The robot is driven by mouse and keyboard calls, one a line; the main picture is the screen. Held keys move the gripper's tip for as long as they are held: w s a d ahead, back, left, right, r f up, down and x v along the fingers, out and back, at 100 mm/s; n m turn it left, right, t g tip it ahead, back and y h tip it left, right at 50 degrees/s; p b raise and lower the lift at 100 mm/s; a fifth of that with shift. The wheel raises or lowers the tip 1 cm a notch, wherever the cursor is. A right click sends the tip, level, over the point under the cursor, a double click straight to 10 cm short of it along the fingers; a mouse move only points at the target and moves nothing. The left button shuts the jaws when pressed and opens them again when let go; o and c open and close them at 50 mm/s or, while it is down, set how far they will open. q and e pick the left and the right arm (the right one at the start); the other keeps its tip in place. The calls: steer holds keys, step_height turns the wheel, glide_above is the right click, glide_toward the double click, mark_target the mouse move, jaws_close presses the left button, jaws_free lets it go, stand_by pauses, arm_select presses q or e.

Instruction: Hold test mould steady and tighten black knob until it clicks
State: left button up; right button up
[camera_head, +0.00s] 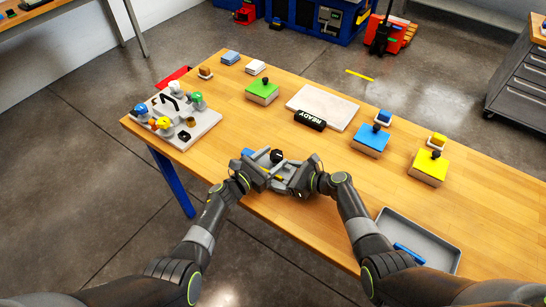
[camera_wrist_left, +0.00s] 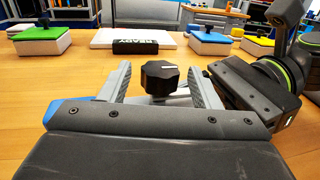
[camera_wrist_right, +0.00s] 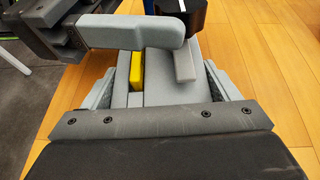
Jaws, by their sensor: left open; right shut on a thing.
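The test mould is a grey block with a yellow strip, seen in the right wrist view (camera_wrist_right: 158,75); in the head view it is mostly hidden between my grippers near the table's front edge. The black knob (camera_head: 277,155) stands on top of it. In the left wrist view the knob (camera_wrist_left: 160,78) has a white mark. My left gripper (camera_wrist_left: 158,80) is open, with a finger on each side of the knob and visible gaps between. My right gripper (camera_wrist_right: 158,88) is shut on the mould's sides. A left gripper finger crosses above the mould in the right wrist view.
A black READY sign (camera_head: 310,119) lies by a pale board (camera_head: 325,105). Green (camera_head: 262,94), blue (camera_head: 370,142) and yellow (camera_head: 428,169) blocks with black knobs stand behind. A grey tray (camera_head: 443,243) is at right, a rack of coloured knobs (camera_head: 205,121) at left.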

arm_select(q)
steer(key=shift+w+d, duration=0.25)
steer(key=c, duration=1)
steer(key=shift+w+a+m+g+h, duration=0.1)
steer(key=shift+m+g+h, duration=0.7)
steer(key=shift+g, duration=0.2)
steer(key=o, duration=1)
steer(key=v, duration=1.2)
